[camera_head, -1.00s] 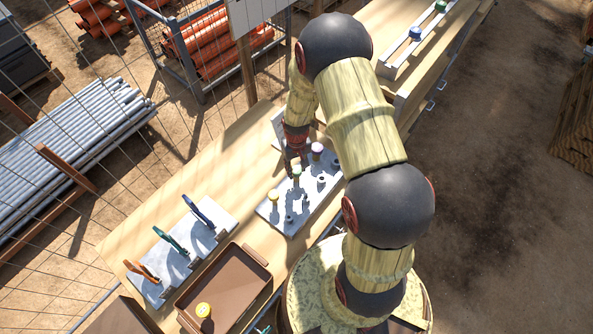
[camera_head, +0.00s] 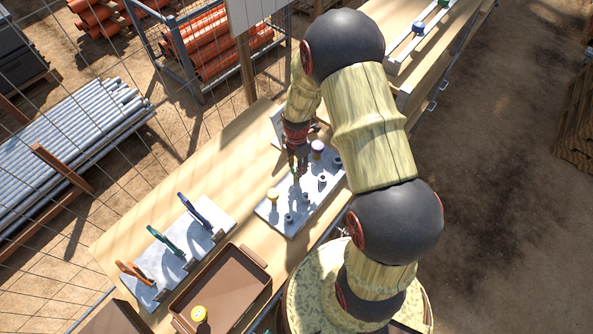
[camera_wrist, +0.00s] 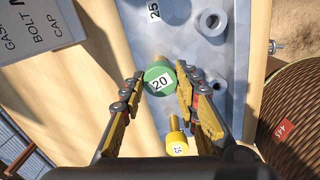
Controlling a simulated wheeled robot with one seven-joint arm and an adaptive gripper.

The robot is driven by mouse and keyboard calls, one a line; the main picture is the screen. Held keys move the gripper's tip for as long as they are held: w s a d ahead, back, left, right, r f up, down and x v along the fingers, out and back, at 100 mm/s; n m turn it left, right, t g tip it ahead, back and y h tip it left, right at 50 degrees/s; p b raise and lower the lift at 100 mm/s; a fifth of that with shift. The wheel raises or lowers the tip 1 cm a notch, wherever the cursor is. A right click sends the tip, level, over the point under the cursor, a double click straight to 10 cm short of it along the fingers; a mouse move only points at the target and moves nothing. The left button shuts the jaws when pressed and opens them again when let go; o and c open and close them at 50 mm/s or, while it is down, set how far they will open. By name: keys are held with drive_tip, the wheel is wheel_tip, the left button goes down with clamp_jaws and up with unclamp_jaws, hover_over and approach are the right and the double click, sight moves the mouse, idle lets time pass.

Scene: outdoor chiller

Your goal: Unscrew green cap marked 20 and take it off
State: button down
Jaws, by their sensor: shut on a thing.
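The green cap (camera_wrist: 160,79), marked 20, shows in the wrist view on the grey plate (camera_wrist: 190,48). My gripper (camera_wrist: 161,84) has one finger on each side of the cap and is shut on it. In the head view my gripper (camera_head: 299,170) is down at the plate (camera_head: 279,223), and its fingers hide most of the cap. I cannot tell whether the cap sits on its thread or is lifted.
A yellow cap (camera_wrist: 177,143) marked 15 stands close by. Orange (camera_head: 134,272), green (camera_head: 164,241) and blue (camera_head: 194,209) handled tools stand left.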

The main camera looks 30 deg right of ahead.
drive_tip(key=n, duration=0.5)
drive_tip(key=shift+n, duration=0.4)
drive_tip(key=c, duration=1.3)
unclamp_jaws()
drive_tip(key=shift+o, duration=0.6)
drive_tip(key=shift+b, duration=0.4)
